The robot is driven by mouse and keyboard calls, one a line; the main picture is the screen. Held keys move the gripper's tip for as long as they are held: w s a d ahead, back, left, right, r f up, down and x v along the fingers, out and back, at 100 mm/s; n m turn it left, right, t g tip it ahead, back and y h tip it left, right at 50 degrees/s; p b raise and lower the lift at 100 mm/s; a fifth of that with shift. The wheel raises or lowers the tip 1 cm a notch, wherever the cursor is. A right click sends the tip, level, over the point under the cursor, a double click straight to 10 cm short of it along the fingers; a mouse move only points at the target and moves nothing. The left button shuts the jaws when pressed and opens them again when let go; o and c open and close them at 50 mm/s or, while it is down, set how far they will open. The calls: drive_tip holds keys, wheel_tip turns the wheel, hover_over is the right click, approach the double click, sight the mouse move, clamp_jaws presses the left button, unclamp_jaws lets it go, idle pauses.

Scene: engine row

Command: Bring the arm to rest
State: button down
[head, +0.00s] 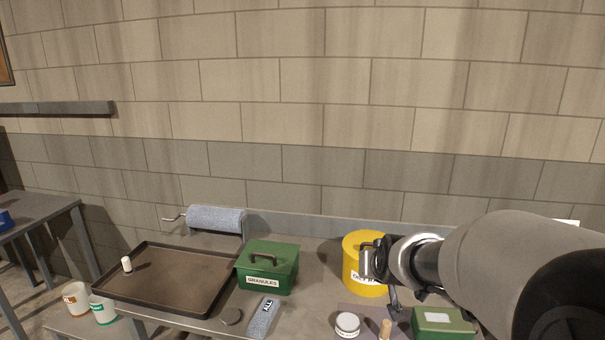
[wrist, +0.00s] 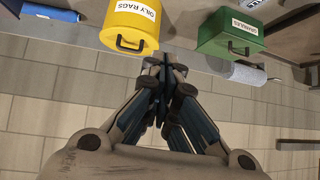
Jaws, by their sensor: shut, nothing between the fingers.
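My arm reaches in from the right in the head view, and its end is in front of the yellow can (head: 362,280) labelled as oily rags. In the wrist view my gripper (wrist: 163,64) is shut, with its dark fingertips together and nothing between them. The wrist picture is upside down, with the wall filling its lower part. The yellow can (wrist: 130,22) shows just beyond the fingertips and the green granules box (wrist: 232,32) to their right. I cannot tell the exact gap to the can.
A dark tray (head: 176,302) holding a small white cylinder (head: 126,264) lies left on the bench. A white round tin (head: 347,325) and a smaller green box (head: 443,322) sit at the front, near my arm.

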drive_tip(key=s+a+n+g, duration=0.1)
drive_tip(key=s+g, duration=0.4)
drive_tip(key=s, duration=2.9)
drive_tip(key=shift+s+a, duration=0.2)
drive_tip(key=shift+s, duration=0.2)
drive_tip(key=shift+r, duration=0.1)
